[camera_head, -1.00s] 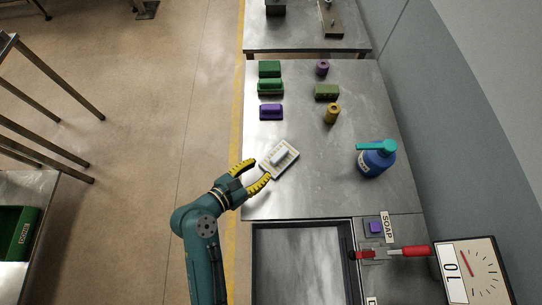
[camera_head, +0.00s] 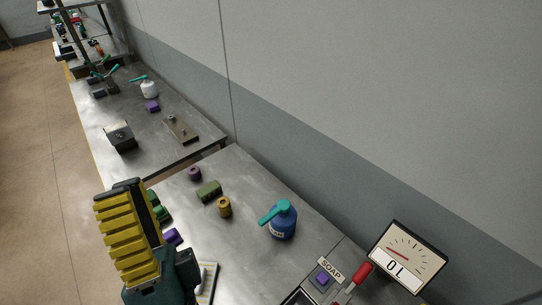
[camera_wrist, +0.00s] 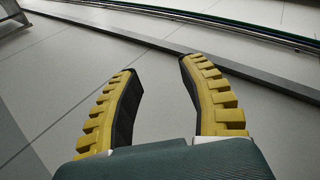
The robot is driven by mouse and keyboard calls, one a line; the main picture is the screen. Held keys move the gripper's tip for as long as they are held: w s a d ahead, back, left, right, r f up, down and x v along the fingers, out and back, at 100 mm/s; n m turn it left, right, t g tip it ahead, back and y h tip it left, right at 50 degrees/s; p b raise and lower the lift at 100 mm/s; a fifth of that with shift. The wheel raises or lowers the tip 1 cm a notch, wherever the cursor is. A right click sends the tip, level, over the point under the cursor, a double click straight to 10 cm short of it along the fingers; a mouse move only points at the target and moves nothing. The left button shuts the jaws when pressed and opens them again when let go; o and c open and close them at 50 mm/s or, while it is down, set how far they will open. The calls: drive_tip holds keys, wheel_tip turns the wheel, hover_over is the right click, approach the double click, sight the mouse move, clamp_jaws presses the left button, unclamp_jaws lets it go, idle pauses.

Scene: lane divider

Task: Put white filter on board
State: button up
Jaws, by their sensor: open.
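My gripper (camera_head: 122,188) is raised large in the lower left of the head view, with its yellow ribbed finger pads pointing up. In the wrist view my gripper (camera_wrist: 158,68) is open, with nothing between its fingers. Only a pale edge of the board (camera_head: 208,283) shows at the bottom of the head view, beside my gripper; the rest is hidden or out of frame. I cannot make out the white filter in either current view.
On the metal table stand a blue bottle (camera_head: 281,224) with a teal top, a gold cylinder (camera_head: 224,207), an olive block (camera_head: 208,191), a purple spool (camera_head: 194,174) and a purple block (camera_head: 172,237). A gauge (camera_head: 408,257) is at right. Another table (camera_head: 150,130) lies beyond.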

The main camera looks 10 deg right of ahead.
drive_tip(key=d+r+n+g+h, duration=0.1)
drive_tip(key=d+n+g+h, duration=0.1)
drive_tip(key=d+n+h, duration=0.2)
drive_tip(key=d+r+n+g+h, duration=0.2)
drive_tip(key=d+n+g+h, duration=0.1)
drive_tip(key=d+n, duration=0.8)
drive_tip(key=d+h, duration=0.1)
drive_tip(key=d, duration=0.2)
drive_tip(key=shift+s+d+h, duration=0.3)
drive_tip(key=shift+d, duration=0.05)
wheel_tip(320, 180, up, 26)
drive_tip(key=p, duration=2.6)
wheel_tip(320, 180, down, 31)
drive_tip(key=b, duration=3.1)
drive_tip(key=shift+f, duration=0.1)
